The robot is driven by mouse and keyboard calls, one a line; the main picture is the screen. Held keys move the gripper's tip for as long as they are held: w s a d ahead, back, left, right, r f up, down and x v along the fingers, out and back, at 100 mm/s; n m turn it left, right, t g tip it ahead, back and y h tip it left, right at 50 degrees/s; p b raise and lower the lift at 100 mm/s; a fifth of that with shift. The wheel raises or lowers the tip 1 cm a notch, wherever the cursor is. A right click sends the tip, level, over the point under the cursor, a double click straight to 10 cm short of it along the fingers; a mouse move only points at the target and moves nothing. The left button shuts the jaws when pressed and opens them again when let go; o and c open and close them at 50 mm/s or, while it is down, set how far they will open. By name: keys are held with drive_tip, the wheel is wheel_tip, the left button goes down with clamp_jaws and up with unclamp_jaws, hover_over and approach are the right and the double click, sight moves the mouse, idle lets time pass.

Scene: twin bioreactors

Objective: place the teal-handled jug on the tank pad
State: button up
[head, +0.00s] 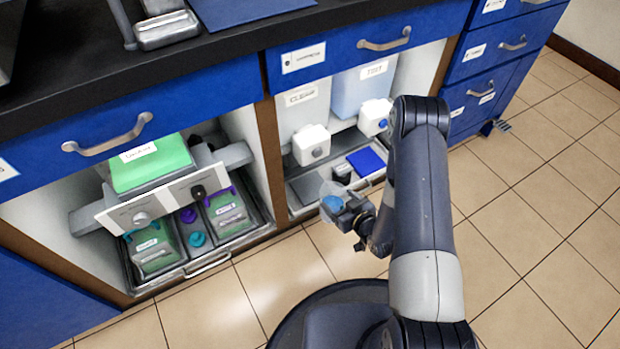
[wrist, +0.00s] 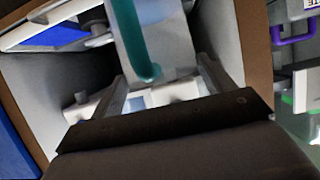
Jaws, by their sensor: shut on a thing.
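The teal-handled jug (wrist: 165,40) fills the upper middle of the wrist view, its teal handle (wrist: 128,35) toward the camera. My gripper (wrist: 162,70) is shut on it, one finger on each side. In the head view my gripper (head: 356,212) is low in front of the right cabinet bay. The jug shows there as a clear, pale shape (head: 336,190), apparently just over the bay's front edge. The blue pad (head: 366,161), likely the tank pad, lies on the bay floor behind the jug. A blue patch, possibly this pad, shows in the wrist view (wrist: 52,38). The jug's base is hidden.
Two tanks with white spouts, a pale one (head: 303,105) and a blue one (head: 362,90), stand above the bay floor. A wooden post (head: 268,140) divides the bays. The left bay holds a green tank (head: 150,165) and a tray (head: 168,283) with green containers.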

drive_tip(key=w+a+f+b, duration=0.1)
drive_tip(key=w+a+b, duration=0.3)
drive_tip(key=w+a, duration=0.3)
drive_tip(key=w, duration=0.4)
drive_tip(key=shift+w+a+f, duration=0.25)
drive_tip(key=shift+w+a, duration=0.1)
drive_tip(key=shift+a, duration=0.05)
drive_tip(key=shift+f+b, duration=0.25)
drive_tip(key=shift+b, duration=0.05)
drive_tip(key=o, duration=1.5)
drive_tip(key=shift+r, duration=0.1)
drive_tip(key=shift+o, duration=0.2)
drive_tip(key=p+v, duration=0.4)
drive_tip(key=v, duration=0.8)
drive_tip(key=shift+d+r, duration=0.1)
